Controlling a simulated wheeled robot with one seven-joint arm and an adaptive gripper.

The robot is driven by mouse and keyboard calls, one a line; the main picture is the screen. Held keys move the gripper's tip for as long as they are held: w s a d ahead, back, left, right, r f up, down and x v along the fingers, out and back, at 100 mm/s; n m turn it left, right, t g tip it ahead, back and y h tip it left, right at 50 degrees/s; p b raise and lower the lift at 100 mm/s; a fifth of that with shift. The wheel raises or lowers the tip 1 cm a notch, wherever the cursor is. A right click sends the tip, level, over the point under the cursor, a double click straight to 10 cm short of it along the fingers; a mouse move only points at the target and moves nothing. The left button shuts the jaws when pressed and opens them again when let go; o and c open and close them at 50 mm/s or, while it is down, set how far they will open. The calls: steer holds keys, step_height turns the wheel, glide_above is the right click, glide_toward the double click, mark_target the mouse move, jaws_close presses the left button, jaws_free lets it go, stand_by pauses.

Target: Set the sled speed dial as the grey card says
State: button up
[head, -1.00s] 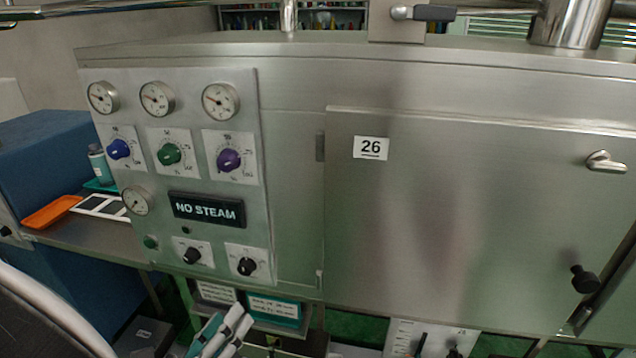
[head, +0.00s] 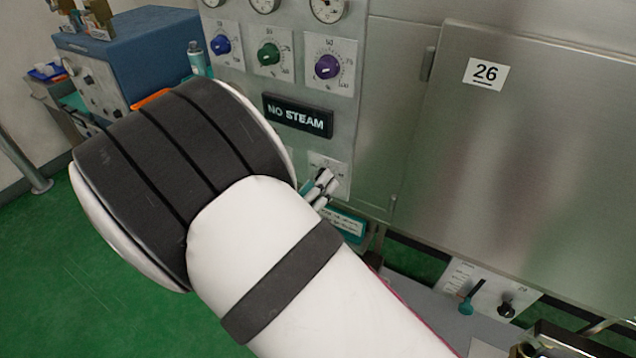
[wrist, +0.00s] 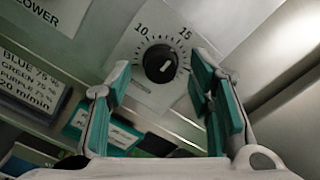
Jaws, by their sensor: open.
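In the head view my gripper (head: 319,186) is in front of the dial plate (head: 334,166), and the knob is hidden. The grey card (wrist: 32,80) reads blue 75 %, green 75 %, purple 75 %, 20 m/min.
A plate ending in "LOWER" (wrist: 58,12) is left of the dial. A teal card (wrist: 105,128) hangs below. Blue, green and purple knobs (head: 328,66) and a "NO STEAM" sign (head: 298,115) are higher on the panel. Door 26 (head: 520,150) is to the right.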

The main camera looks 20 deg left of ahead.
steer(key=shift+w, duration=0.55)
jaws_close()
steer(key=shift+m, duration=0.4)
steer(key=shift+d+m+b, duration=0.1)
steer(key=shift+m+b, duration=4.95)
steer(key=shift+m, duration=1.05)
